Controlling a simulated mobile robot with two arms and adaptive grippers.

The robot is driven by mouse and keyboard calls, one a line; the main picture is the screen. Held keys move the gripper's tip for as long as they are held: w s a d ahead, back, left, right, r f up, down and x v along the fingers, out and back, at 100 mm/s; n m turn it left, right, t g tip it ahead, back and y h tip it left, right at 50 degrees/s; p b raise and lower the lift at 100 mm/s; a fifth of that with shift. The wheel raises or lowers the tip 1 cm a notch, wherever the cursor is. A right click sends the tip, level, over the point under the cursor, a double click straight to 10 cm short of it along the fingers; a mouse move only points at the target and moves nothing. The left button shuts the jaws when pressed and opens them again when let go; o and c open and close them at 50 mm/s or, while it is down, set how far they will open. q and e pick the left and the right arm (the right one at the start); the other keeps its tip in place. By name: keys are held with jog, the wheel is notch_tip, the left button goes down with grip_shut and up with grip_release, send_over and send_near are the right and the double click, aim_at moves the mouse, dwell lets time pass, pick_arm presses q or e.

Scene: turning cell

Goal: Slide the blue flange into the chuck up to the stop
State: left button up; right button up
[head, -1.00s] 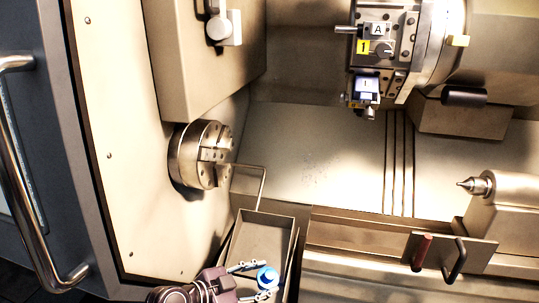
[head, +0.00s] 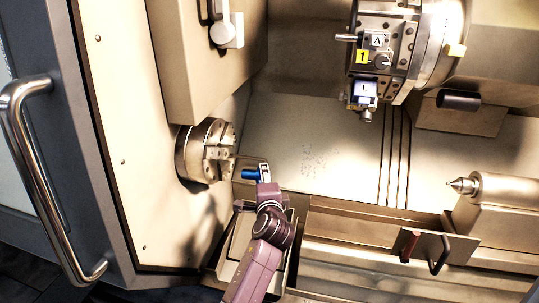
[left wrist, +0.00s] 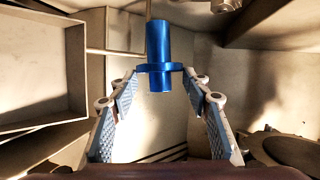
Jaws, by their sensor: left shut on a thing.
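The blue flange (head: 250,174) is held just right of the chuck in the head view, its tube pointing left toward the chuck face with a gap between. My left gripper (head: 263,174) is shut on it. In the left wrist view, the flange (left wrist: 160,45) has its collar between the two fingertips of the left gripper (left wrist: 160,70), with tube on both sides of the collar. The chuck (head: 208,152) is a steel disc with stepped jaws on the left wall. The stop inside it cannot be made out. My right gripper is not in view.
A tray (head: 227,268) lies below the chuck, partly hidden by my arm. The tool turret (head: 385,50) hangs at upper right. The tailstock centre (head: 463,186) points left at the right. The headstock housing (head: 195,75) overhangs the chuck. The floor right of the flange is clear.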

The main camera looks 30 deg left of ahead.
pick_arm(q)
jog(key=shift+y, duration=0.5)
jog(key=r, duration=0.2)
jog(key=w+r, duration=0.1)
jog(key=r, duration=0.1)
jog(key=d+r, duration=0.1)
jog(key=shift+w+r+p, duration=0.2)
jog(key=shift+r+p, duration=0.1)
jog(key=shift+r, duration=0.1)
jog(key=shift+a+r, duration=0.1)
send_over(243, 175)
jog(key=shift+f, duration=0.2)
jog(key=shift+s+a+f+p, duration=0.1)
jog(key=shift+a+f+p, duration=0.1)
jog(key=shift+a+p, duration=0.25)
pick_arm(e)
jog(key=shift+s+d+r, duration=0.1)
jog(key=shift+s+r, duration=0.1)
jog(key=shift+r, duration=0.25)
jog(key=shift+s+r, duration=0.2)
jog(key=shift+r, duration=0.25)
pick_arm(q)
jog(key=shift+a, duration=0.15)
jog(key=shift+s+a+p, duration=0.1)
jog(key=shift+a+p, duration=0.2)
jog(key=shift+a, duration=0.05)
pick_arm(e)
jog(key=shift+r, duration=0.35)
pick_arm(q)
jog(key=shift+f, duration=0.15)
